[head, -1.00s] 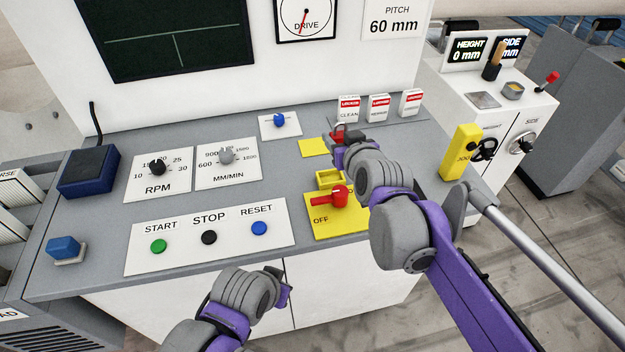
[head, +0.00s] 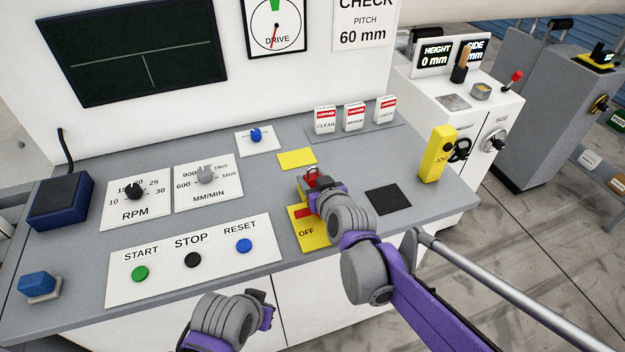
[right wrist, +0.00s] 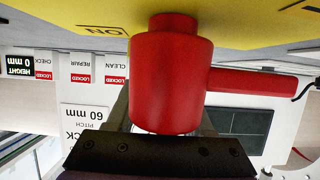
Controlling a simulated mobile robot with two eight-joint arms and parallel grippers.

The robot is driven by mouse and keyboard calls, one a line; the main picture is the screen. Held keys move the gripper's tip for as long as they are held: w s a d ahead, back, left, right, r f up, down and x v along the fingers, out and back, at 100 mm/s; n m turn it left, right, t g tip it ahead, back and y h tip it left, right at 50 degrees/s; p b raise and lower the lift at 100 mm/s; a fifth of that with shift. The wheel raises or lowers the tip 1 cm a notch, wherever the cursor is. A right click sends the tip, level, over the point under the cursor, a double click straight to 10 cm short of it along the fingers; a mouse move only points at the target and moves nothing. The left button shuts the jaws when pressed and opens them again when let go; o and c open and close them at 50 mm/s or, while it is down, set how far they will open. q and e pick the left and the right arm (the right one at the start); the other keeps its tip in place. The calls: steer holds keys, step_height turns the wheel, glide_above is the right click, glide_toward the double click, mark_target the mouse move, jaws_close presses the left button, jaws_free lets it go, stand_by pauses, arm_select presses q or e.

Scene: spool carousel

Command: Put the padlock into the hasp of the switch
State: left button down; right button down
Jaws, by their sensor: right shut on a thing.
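My right gripper (head: 312,187) is shut on the red padlock (head: 311,174), at the far side of the switch in the head view. The switch has a yellow plate (head: 311,243) marked OFF, and part of its red handle (head: 303,213) shows beside my gripper. In the right wrist view the red switch knob (right wrist: 172,75) fills the middle, with its handle reaching right. My gripper hides the hasp, so whether the shackle is in it cannot be told. My left gripper (head: 268,312) is low in front of the console; its jaws are unclear.
A yellow patch (head: 297,159) lies beyond the switch. Several locked tags (head: 354,117) stand at the back. A black square (head: 388,199) lies to the right, and a yellow jog box (head: 438,154) stands at the right edge. START, STOP and RESET buttons (head: 193,260) are left of the switch.

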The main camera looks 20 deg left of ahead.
steer(key=shift+f, duration=0.2)
steer(key=shift+c, duration=1.4)
jaws_free()
steer(key=shift+r, duration=0.15)
steer(key=shift+s+r, duration=0.1)
steer(key=shift+r, duration=0.1)
steer(key=v, duration=1.1)
steer(key=shift+s+d+p, duration=0.25)
steer(key=shift+d+p, duration=0.05)
steer(key=s+d+f+m+g+h, duration=0.2)
steer(key=s+d+f, duration=0.3)
steer(key=d, duration=0.3)
steer(key=s+d+f+m+g+h, duration=0.2)
steer(key=s+d+f+h, duration=0.1)
steer(key=s+d+f, duration=0.2)
steer(key=s+d+f+m+g+h, duration=0.2)
steer(key=s+d+f, duration=0.3)
steer(key=d, duration=0.8)
steer(key=s, duration=0.3)
steer(key=shift+s+d+m, duration=0.15)
steer(key=shift+s+m, duration=0.25)
